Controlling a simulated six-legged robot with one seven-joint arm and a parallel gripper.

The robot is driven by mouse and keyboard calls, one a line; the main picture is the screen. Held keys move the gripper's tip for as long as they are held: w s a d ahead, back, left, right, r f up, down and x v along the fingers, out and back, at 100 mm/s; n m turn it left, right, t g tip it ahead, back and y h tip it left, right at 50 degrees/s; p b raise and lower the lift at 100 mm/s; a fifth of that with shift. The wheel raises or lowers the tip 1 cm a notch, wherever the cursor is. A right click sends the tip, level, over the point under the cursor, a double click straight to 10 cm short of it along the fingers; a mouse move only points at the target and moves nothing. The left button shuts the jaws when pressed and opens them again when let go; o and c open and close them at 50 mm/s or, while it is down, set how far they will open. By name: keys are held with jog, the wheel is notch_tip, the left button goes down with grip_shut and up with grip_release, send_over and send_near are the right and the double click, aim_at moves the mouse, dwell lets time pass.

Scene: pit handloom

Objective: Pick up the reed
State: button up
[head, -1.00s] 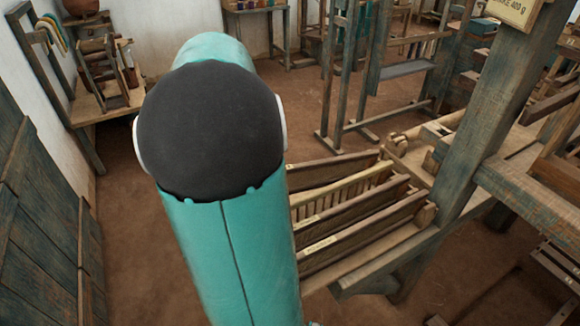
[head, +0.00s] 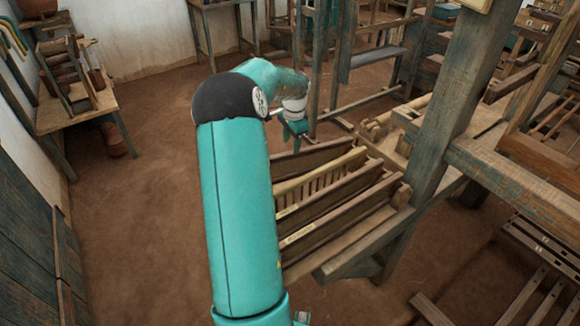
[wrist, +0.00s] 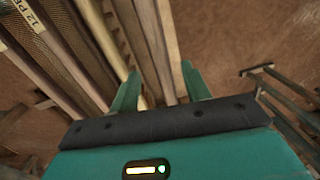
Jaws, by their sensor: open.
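Long wooden-framed reeds stand on edge side by side in a rack in the head view; the front one (head: 335,225) and the one behind it (head: 325,203) carry small pale labels. Which one is the task's reed I cannot tell. My gripper (head: 291,135) is at the rack's far left end, above the boards. In the wrist view my gripper (wrist: 159,72) is open, its teal fingers apart, with pale wooden bars (wrist: 154,40) running between them. I cannot tell whether the fingers touch them. A labelled reed (wrist: 45,40) with fine mesh lies left of the fingers.
The rack joins a heavy loom post (head: 455,110) and beam on the right. A slatted comb-like piece (head: 318,183) stands among the boards. A side table (head: 80,115) is at the left wall. The brown floor (head: 150,200) between is clear.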

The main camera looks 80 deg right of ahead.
send_over(290, 174)
notch_tip(290, 174, down, 10)
dwell(0.4)
jog(key=shift+c, duration=0.2)
jog(key=shift+r, duration=0.1)
grip_shut()
